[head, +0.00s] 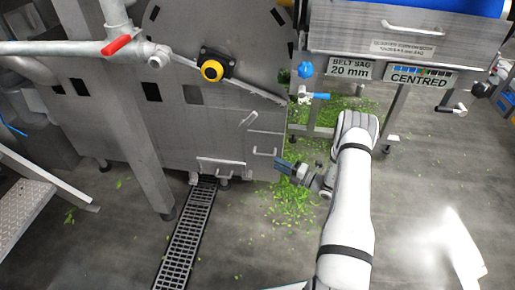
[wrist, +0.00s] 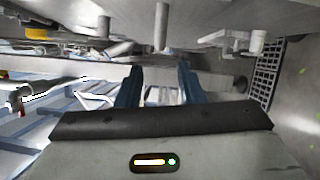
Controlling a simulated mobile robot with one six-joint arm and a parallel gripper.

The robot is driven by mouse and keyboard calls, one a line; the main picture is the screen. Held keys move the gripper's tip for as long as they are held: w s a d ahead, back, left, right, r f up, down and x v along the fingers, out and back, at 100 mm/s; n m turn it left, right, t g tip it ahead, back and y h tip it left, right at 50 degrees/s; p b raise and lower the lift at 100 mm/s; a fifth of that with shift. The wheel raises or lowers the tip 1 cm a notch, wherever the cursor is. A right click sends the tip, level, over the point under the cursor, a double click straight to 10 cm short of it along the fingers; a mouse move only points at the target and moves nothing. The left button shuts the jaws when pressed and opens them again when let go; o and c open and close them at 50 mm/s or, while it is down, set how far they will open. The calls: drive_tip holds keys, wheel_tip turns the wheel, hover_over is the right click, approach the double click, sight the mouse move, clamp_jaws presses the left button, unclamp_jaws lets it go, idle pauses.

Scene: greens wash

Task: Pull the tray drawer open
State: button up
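The grey steel machine has a small front panel with a bar handle (head: 265,152) at its lower right corner. A second, wider plate with a handle (head: 221,165) sits low on the machine to the left. I cannot tell for certain which is the tray drawer; both look closed. My gripper (head: 284,166) is just right of and below the small panel's handle, apart from it as far as I can see. In the wrist view my gripper (wrist: 159,77) has its two blue fingers spread with nothing clearly held between them. Steel bars and stubs show beyond the fingertips.
A slotted floor drain (head: 187,237) runs forward from under the machine. Green leaf scraps (head: 291,204) litter the floor around my arm. A conveyor frame (head: 405,40) with signs stands at the right, and a steel post (head: 140,130) stands left. Floor between is open.

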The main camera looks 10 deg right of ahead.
sight(264, 155)
drive_tip(key=x, duration=0.2)
drive_tip(key=b+x, duration=0.1)
drive_tip(key=x, duration=0.2)
drive_tip(key=b+x, duration=0.1)
drive_tip(key=x, duration=0.1)
drive_tip(key=shift+w+d+f, duration=0.1)
drive_tip(key=shift+w, duration=0.5)
drive_tip(key=shift+w+a, duration=0.2)
drive_tip(key=shift+a, duration=0.15)
drive_tip(key=shift+c, duration=0.3)
clamp_jaws()
